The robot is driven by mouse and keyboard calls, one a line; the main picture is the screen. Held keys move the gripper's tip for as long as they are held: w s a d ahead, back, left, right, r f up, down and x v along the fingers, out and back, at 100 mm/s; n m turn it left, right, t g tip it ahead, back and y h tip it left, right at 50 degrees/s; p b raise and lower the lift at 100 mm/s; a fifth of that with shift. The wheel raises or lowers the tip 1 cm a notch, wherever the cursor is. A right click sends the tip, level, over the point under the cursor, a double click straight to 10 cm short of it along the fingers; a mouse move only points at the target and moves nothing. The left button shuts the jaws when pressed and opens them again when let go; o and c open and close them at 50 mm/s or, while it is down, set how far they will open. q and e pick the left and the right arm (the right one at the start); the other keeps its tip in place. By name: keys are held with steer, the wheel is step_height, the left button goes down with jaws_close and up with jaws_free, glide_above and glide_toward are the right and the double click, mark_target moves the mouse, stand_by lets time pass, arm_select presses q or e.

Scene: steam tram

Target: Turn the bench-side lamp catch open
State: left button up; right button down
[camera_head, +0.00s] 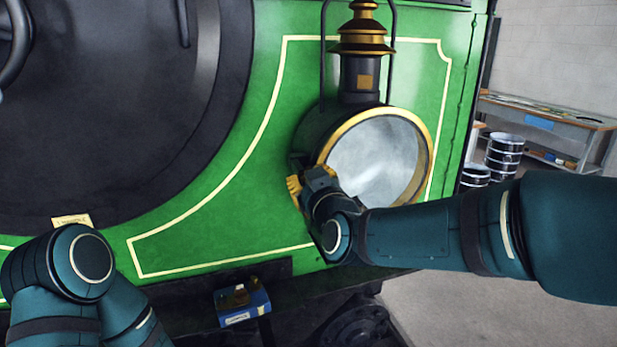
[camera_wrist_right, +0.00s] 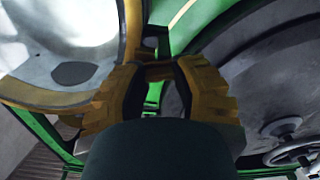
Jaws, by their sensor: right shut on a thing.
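The lamp (camera_head: 362,60) stands on the green front of the tram, on the side toward the workbench. Its round glass (camera_head: 385,158) has a brass rim (camera_head: 428,135). My right gripper (camera_head: 295,188) is at the lower left edge of the lamp, and the catch there is hidden behind it in the head view. In the right wrist view, the yellow fingers of my right gripper (camera_wrist_right: 158,90) are shut on a small brass-coloured piece, the catch (camera_wrist_right: 160,72), beside the lamp rim. The catch's turn angle cannot be told. My left arm shows at lower left; its gripper is out of view.
A blue box (camera_head: 243,308) with small brass parts sits below the tram's front edge. A workbench (camera_head: 550,112) and black drums (camera_head: 503,155) stand at the right. A dark round door (camera_head: 130,100) fills the left. Floor at the lower right is clear.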

steer(key=shift+a+r+n+p, duration=0.1)
steer(key=shift+n+p, duration=0.65)
steer(key=shift+n, duration=2.9)
steer(key=shift+a+r+n+p, duration=0.1)
steer(key=shift+n+p, duration=0.6)
steer(key=shift+n, duration=2.95)
steer(key=c, duration=0.7)
jaws_free()
steer(key=shift+o, duration=0.2)
steer(key=shift+s, duration=0.1)
steer(key=v, duration=1.2)
